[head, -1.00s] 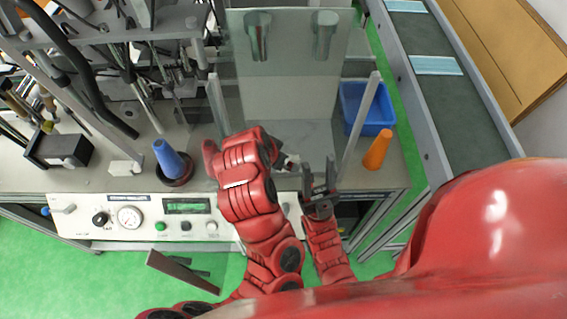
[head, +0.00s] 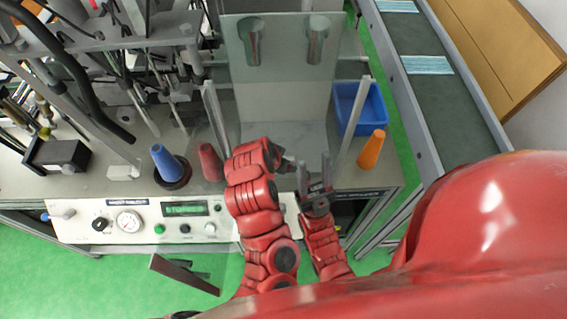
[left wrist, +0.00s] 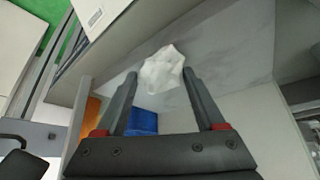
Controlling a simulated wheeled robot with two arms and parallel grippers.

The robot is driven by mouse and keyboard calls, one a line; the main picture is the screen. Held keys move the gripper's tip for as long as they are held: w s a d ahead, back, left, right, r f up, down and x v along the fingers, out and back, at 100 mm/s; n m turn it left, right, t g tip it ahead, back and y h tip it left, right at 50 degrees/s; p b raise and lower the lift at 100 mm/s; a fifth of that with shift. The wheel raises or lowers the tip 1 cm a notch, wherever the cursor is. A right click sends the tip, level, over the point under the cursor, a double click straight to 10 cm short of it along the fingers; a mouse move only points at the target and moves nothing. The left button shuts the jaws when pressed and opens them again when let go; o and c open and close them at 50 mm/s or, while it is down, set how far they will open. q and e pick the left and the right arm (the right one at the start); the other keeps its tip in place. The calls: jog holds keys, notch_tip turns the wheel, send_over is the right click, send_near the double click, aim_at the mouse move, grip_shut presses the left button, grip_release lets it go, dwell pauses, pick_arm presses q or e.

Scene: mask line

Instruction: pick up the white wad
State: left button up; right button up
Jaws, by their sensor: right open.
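The white wad (left wrist: 162,70) is a small crumpled lump on the grey surface in the left wrist view. My left gripper (left wrist: 161,76) has its two dark fingers apart, with the wad between or just beyond their tips; whether they touch it I cannot tell. In the head view my left gripper (head: 286,166) is mostly hidden by its red arm, and I cannot make out the wad there. My right gripper (head: 313,178) is open and empty beside it, with its fingers pointing away over the front of the bench.
A clear upright panel (head: 215,115) is left of the work area. A blue bin (head: 361,107) and a conveyor (head: 436,95) with masks lie to the right.

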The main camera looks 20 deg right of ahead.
pick_arm(q)
jog(key=c, duration=0.6)
jog(key=shift+o, duration=0.2)
